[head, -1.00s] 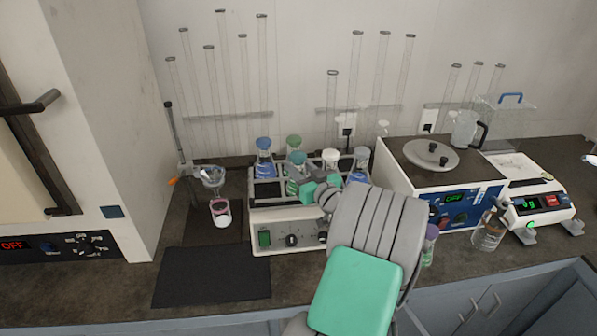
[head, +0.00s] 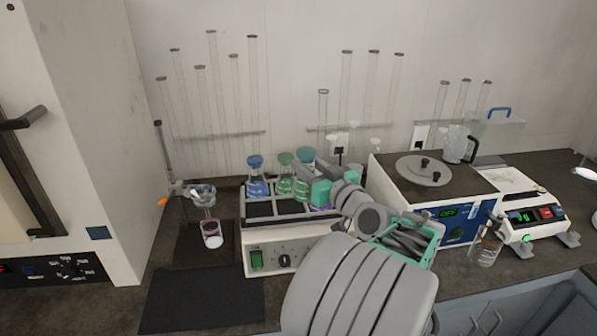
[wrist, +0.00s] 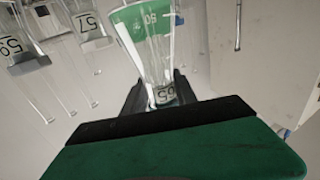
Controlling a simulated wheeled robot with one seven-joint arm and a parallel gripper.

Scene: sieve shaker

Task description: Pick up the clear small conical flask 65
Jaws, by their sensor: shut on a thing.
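The clear conical flask 65 (wrist: 163,62) is between the dark fingers of my gripper (wrist: 160,92) in the wrist view.
The shaker (head: 268,258) holds a blue-topped flask (head: 255,186), a green-topped flask (head: 285,160) and others partly hidden by my arm. A heating bath (head: 400,182) stands close on the right. A funnel stand (head: 166,160) is on the left. A dark mat (head: 200,298) lies bare in front.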

